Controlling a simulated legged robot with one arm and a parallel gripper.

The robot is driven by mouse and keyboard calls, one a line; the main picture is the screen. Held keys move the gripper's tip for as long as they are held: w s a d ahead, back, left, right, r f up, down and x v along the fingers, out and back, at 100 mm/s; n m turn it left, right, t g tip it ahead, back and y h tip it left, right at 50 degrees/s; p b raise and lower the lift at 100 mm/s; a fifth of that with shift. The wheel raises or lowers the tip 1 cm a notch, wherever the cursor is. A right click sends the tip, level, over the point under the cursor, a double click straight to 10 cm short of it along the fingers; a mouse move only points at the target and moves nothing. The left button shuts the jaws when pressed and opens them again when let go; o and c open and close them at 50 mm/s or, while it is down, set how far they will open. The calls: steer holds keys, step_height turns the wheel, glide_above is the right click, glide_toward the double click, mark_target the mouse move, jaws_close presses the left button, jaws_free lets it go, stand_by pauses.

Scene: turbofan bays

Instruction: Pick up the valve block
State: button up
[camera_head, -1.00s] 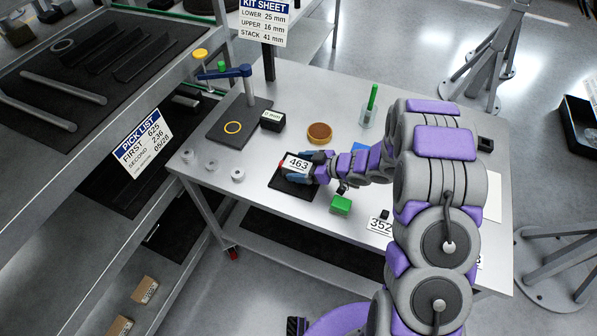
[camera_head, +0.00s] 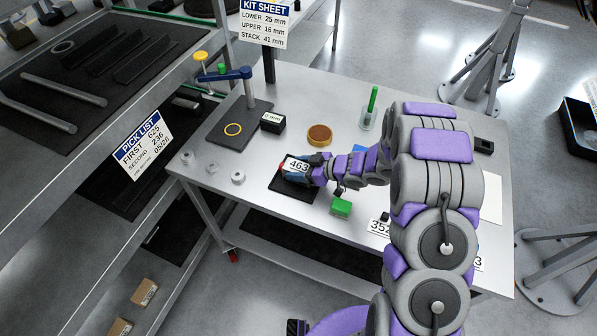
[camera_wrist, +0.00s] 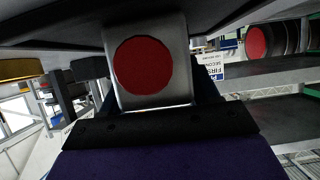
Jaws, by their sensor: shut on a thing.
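The valve block (camera_wrist: 183,88) is a bright metal block with a red round face, filling the upper middle of the wrist view. In the head view my gripper (camera_head: 298,174) is over a black mat (camera_head: 303,193) on the table and is shut on the block.
A green block (camera_head: 341,207) sits just in front of the mat. A brown round piece (camera_head: 320,134) and a black box (camera_head: 272,122) stand behind. Small metal parts (camera_head: 238,177) lie to the left. A shelf rack with a pick list (camera_head: 142,137) stands left of the table.

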steer(key=c, duration=0.4)
steer(key=shift+r, duration=0.1)
